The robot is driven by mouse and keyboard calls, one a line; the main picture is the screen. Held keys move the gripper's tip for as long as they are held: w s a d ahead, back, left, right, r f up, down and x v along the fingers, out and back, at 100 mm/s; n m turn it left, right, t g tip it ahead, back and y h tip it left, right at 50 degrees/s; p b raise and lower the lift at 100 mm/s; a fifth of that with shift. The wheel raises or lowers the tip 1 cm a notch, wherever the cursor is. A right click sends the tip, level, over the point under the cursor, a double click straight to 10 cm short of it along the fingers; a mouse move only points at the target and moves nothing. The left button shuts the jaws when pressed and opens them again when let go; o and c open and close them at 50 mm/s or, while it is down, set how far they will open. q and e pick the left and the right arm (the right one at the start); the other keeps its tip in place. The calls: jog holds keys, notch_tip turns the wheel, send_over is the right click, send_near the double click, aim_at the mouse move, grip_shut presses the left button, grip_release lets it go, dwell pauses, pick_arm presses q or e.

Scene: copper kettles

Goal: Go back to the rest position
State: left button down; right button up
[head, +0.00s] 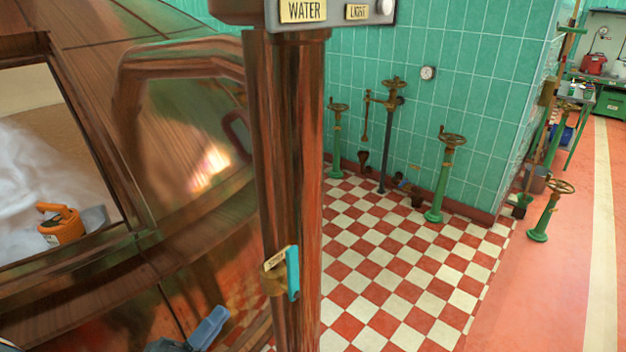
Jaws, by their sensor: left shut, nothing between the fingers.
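My left gripper (208,328) shows at the bottom edge, left of the middle, as a blue finger part with a dark grey body behind it. It is shut and empty, in front of the lower side of a large copper kettle (190,220). The rest of my left arm is cut off by the frame. My right gripper is not in view.
A copper column (290,150) with a teal handle (292,272) stands close, right of my left gripper. An orange object (60,228) sits in the kettle's opening beside white material. Green valve stands (438,180) line the tiled wall. The checkered floor (400,270) is largely clear.

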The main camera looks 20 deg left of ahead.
pick_arm(q)
jog(key=s+d+f+n+g+y+p, duration=0.1)
jog(key=s+d+f+n+g+y, duration=0.1)
jog(key=d+f+n+g, duration=0.3)
jog(key=s+d+f+n+g+y+p, duration=0.2)
jog(key=d+f+n+g, duration=0.4)
jog(key=n, duration=0.8)
notch_tip(320, 180, down, 2)
jog(key=d+y, duration=0.1)
jog(key=d, duration=0.2)
jog(key=shift+s+f+n+y, duration=0.2)
jog(key=shift+s+n+y, duration=0.1)
jog(key=shift+y, duration=0.1)
